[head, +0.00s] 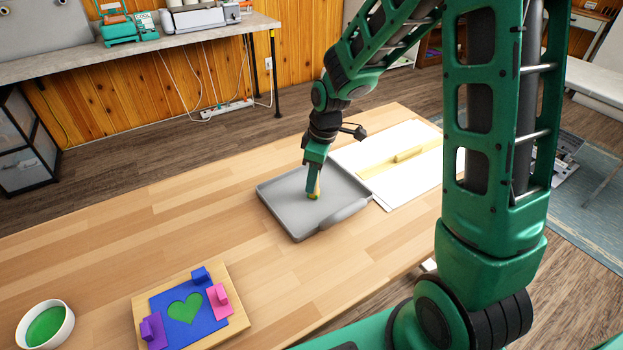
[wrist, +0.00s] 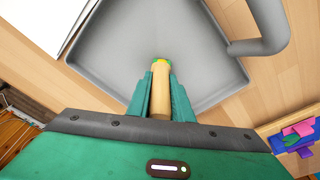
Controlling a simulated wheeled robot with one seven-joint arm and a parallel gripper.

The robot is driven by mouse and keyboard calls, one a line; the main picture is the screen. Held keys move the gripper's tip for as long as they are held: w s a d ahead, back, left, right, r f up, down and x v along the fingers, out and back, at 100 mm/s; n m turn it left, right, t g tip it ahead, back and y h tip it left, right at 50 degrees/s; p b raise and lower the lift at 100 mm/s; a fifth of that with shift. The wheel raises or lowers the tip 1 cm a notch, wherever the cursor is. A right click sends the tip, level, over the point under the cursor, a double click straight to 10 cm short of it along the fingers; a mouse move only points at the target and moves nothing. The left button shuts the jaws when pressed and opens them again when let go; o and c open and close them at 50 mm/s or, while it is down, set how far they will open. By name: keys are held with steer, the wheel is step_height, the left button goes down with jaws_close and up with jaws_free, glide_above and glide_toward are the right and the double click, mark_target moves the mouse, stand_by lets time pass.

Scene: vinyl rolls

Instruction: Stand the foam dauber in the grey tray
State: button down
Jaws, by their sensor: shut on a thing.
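The foam dauber (wrist: 160,92) has a pale wooden handle and a yellow-green end. My gripper (head: 313,186) is shut on its handle, with one finger on each side in the wrist view. The grey tray (head: 284,190) lies on the wooden table, and it also fills the middle of the wrist view (wrist: 110,42). My gripper and the dauber are over the tray's floor, with the coloured end pointing down. I cannot tell whether that end touches the floor. The fingers hide part of the handle.
A grey raised bar (head: 344,214) runs along the tray's near right edge. White sheets with a yellow strip (head: 380,170) lie right of the tray. A board with a blue sheet and blocks (head: 160,290) and a bowl of green paint (head: 46,326) are at front left.

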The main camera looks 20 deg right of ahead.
steer(key=shift+f, duration=0.15)
steer(key=shift+c, duration=1.5)
jaws_free()
steer(key=shift+s+d+r, duration=0.1)
steer(key=shift+d+r, duration=0.1)
steer(key=shift+r, duration=1.3)
steer(key=shift+s+d+r, duration=0.15)
steer(key=shift+r, duration=1.35)
steer(key=shift+s+d+r, duration=0.1)
steer(key=shift+d+r, duration=0.1)
steer(key=shift+r, duration=1.3)
steer(key=s+d+r+m+h, duration=0.1)
steer(key=s+d+r+m, duration=0.3)
steer(key=s+d+m, duration=0.9)
steer(key=s, duration=0.6)
steer(key=s+d+r+m+g, duration=0.1)
steer(key=s+d+m, duration=0.2)
steer(key=s, duration=0.6)
steer(key=shift+s+d+m, duration=0.15)
steer(key=shift+s+m, duration=0.15)
steer(key=shift+m, duration=0.2)
